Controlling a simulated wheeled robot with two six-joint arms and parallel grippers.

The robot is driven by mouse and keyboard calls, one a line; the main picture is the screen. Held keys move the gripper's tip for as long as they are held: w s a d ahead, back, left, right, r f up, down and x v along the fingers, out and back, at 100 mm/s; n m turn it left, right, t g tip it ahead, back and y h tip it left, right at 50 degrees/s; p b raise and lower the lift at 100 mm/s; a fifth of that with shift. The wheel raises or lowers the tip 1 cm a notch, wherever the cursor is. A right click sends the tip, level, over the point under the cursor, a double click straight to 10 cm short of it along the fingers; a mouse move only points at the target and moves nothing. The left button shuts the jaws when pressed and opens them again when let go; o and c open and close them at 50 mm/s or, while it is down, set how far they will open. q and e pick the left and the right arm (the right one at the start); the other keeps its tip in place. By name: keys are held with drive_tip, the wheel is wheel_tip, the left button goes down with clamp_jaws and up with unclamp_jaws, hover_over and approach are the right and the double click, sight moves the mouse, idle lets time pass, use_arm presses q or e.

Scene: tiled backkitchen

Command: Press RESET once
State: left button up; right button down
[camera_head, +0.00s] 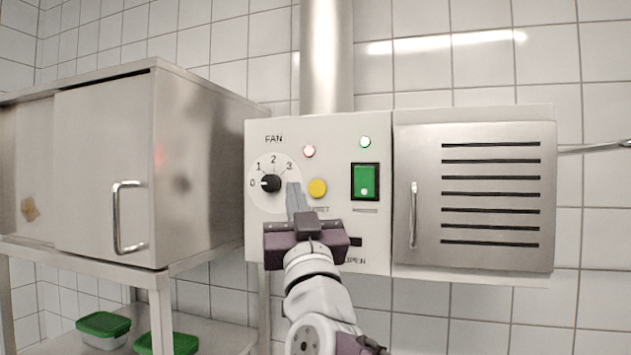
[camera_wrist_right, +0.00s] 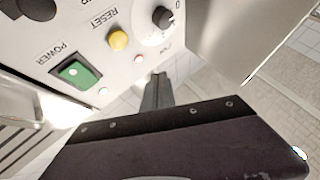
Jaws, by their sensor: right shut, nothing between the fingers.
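The control panel (camera_head: 340,140) is a white box on the tiled wall. Its round yellow button (camera_head: 317,188) has RESET lettering below it, partly covered by my right gripper. The button also shows in the right wrist view (camera_wrist_right: 118,40) with RESET beside it. My right gripper (camera_head: 294,188) is shut and empty. In the head view its fingertips appear just left of the yellow button; in the wrist view they (camera_wrist_right: 157,78) appear below it. I see no contact with the button. My left gripper is not in view.
The panel also has a black FAN knob (camera_head: 270,183) pointing near 0, a green POWER switch (camera_head: 365,182), a red lamp (camera_head: 309,151) and a green lamp (camera_head: 365,142). A slotted metal door (camera_head: 474,195) is at the right. A steel cabinet (camera_head: 200,160) stands at the left.

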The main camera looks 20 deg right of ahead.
sight(314, 194)
drive_tip(key=w+d, duration=0.1)
drive_tip(key=w, duration=0.1)
drive_tip(key=w+d, duration=0.4)
drive_tip(key=w, duration=0.1)
drive_tip(key=shift+w+d+f, duration=0.1)
drive_tip(key=shift+d, duration=0.1)
drive_tip(key=shift+w+a, duration=0.1)
idle(0.4)
idle(1.7)
drive_tip(key=shift+w+d, duration=0.25)
drive_tip(key=shift+w, duration=0.1)
